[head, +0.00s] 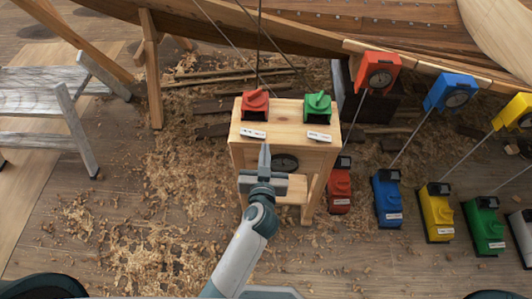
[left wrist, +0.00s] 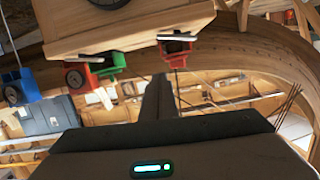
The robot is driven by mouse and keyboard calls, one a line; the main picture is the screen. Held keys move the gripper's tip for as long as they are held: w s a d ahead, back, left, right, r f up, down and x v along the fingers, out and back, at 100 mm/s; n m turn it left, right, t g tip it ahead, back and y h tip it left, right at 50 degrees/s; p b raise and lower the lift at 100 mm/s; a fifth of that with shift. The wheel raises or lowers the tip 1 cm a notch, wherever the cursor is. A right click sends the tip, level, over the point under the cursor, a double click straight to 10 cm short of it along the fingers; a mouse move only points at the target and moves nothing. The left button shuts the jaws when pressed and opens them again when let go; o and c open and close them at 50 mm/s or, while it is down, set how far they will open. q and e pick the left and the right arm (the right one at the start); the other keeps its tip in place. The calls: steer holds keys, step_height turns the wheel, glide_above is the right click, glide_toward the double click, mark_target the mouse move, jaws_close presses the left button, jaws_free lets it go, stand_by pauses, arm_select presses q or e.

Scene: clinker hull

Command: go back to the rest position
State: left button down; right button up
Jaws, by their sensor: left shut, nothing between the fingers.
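My left gripper (head: 264,152) is shut and empty, its fingers pointing up the picture in front of a small wooden stand (head: 284,122). In the left wrist view its shut fingers (left wrist: 159,95) show as one dark, narrow shape with nothing between them. A red switch box (head: 255,104) and a green switch box (head: 318,106) sit on the stand's top, each with a white label below it. I cannot tell whether the fingers touch the stand. My right gripper is not in view.
A wooden hull (head: 300,35) spans the back. Red, blue, yellow and green boxes, such as the blue one (head: 387,198), stand in a row at the right, with cords to upper boxes. A grey step stool (head: 75,130) is at left. Shavings cover open floor between.

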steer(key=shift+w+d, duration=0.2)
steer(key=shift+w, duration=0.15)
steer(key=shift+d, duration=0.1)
